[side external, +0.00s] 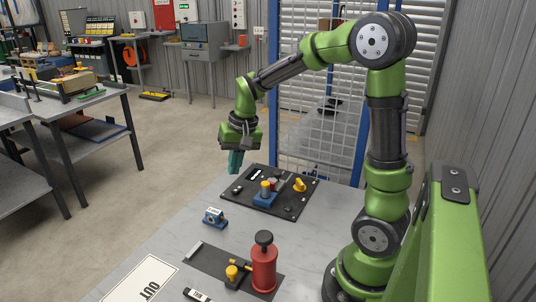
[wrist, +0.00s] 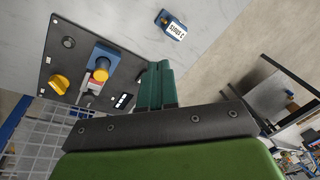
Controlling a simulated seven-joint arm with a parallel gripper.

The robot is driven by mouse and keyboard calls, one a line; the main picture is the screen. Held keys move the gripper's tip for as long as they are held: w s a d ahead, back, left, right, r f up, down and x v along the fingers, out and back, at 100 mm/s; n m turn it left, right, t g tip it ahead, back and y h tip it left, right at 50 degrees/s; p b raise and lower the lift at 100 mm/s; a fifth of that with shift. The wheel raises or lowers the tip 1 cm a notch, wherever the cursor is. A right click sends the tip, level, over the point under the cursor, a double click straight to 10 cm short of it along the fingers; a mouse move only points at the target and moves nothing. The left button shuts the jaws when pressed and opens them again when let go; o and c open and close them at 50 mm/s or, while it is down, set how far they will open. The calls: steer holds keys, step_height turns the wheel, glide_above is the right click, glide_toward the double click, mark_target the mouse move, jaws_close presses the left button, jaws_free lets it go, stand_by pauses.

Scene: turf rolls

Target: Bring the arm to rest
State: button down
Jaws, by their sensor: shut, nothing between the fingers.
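My green arm stands on the grey table and reaches out to the left, bent at the elbow. My gripper (side external: 236,161) hangs pointing down near the table's far left edge, beside the black panel (side external: 300,199). Its teal fingers are together with nothing between them; they also show in the wrist view (wrist: 155,86). The gripper looks clear of the panel, though its exact height is hard to tell. The black panel carries a blue block (side external: 265,199) with a yellow top and a yellow knob (side external: 299,185); it also shows in the wrist view (wrist: 85,36).
A small blue tagged block (side external: 214,217) sits left of the panel. A red cylinder (side external: 264,268) with a black knob stands at the front by a yellow-handled fixture (side external: 233,273). A white "OUT" sign (side external: 140,281) lies front left. A mesh fence (side external: 318,130) rises behind.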

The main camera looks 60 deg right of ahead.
steer(key=s+a+r+n+t, duration=0.2)
steer(key=s+a+r, duration=0.2)
steer(key=s+a, duration=0.2)
steer(key=s+a+r+n+t+y, duration=0.1)
steer(key=s+a+r+n+t, duration=0.1)
steer(key=s+a+r, duration=0.2)
steer(key=shift+s+a+n+t, duration=0.3)
steer(key=shift+s+a+t, duration=0.1)
steer(key=shift+s+a, duration=0.9)
steer(key=shift+s+d, duration=0.15)
